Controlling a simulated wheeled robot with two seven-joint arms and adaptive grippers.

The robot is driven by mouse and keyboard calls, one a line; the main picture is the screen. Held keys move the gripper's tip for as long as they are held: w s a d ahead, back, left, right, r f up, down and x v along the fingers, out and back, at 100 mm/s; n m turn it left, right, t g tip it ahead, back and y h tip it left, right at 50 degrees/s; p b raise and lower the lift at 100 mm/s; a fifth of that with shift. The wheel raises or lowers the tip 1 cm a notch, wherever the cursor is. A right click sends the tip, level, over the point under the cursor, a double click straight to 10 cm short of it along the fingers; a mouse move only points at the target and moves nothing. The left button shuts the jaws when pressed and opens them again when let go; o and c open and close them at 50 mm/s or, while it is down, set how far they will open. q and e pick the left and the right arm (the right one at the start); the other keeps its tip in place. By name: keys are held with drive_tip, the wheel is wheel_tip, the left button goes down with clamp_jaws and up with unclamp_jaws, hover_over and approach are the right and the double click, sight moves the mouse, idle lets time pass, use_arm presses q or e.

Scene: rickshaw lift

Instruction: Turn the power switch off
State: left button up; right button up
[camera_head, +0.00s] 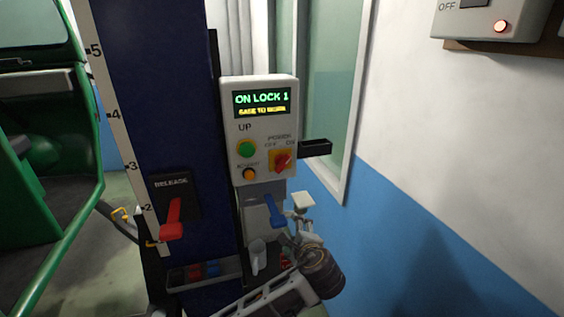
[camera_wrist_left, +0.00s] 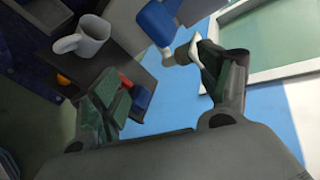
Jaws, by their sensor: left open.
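The power switch (camera_head: 281,161) is a red rotary knob on a yellow plate, low on the right of the grey control box (camera_head: 237,115). Its knob slants toward the ON label, and the display (camera_head: 262,103) reads "ON LOCK 1, SAFE TO WORK". My left gripper (camera_head: 297,222) is below the box and the switch, apart from them. Its two fingers are spread and empty, as the left wrist view (camera_wrist_left: 160,85) also shows. The switch is not visible in the left wrist view. My right gripper is not in view.
A mug (camera_head: 258,257) stands below on a shelf. A red release lever (camera_head: 172,218) is on the blue column (camera_head: 165,100). A wall box with an OFF label (camera_head: 480,20) is top right.

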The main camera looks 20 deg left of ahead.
use_arm(q)
wheel_tip(320, 180, up, 10)
drive_tip(key=s+m+t+y, duration=0.1)
drive_tip(key=s+t+y, duration=0.1)
drive_tip(key=m+t+y+p, duration=0.1)
drive_tip(key=m+t+y, duration=0.1)
approach(283, 165)
drive_tip(key=v, duration=0.2)
drive_tip(key=shift+s+d+f, duration=0.1)
drive_tip(key=shift+s+d, duration=0.2)
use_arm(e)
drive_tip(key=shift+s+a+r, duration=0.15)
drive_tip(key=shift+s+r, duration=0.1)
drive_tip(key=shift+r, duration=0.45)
use_arm(q)
drive_tip(key=p+x, duration=0.3)
drive_tip(key=x, duration=0.9)
drive_tip(key=shift+a, duration=0.1)
drive_tip(key=shift+p+x, duration=0.3)
drive_tip(key=shift+x, duration=0.55)
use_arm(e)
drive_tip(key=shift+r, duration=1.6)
